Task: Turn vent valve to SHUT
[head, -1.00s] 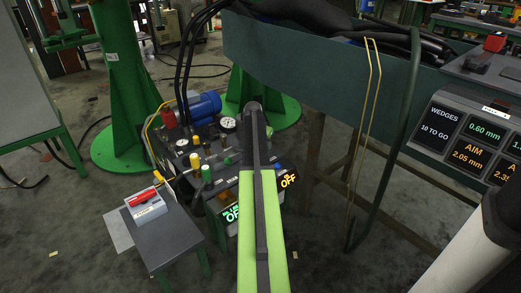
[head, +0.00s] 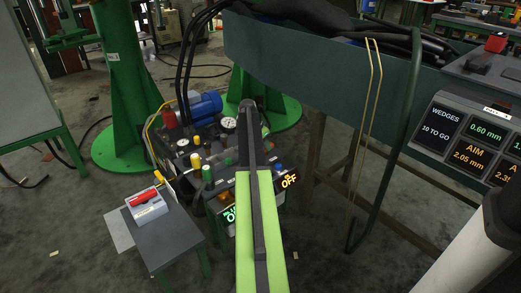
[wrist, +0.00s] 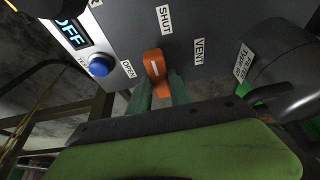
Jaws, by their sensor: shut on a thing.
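The vent valve's orange handle (wrist: 154,62) is in the wrist view, on a dark grey panel (wrist: 228,22). It stands nearly upright in the picture, tilted slightly, with a white line on it. The SHUT label (wrist: 165,18) is above it, the OPEN label (wrist: 128,69) to its left and the VENT label (wrist: 199,50) to its right. My gripper (wrist: 160,90) has its greenish fingers on either side of the handle's lower part and is shut on it. In the head view my arm hides the gripper and the valve.
A blue button (wrist: 100,65) and an OFF display (wrist: 70,34) are left of the valve. A dark round fitting (wrist: 285,75) is close on the right. In the head view, a small grey table (head: 178,240) with a red-topped box (head: 146,205) stands left of the machine (head: 215,165).

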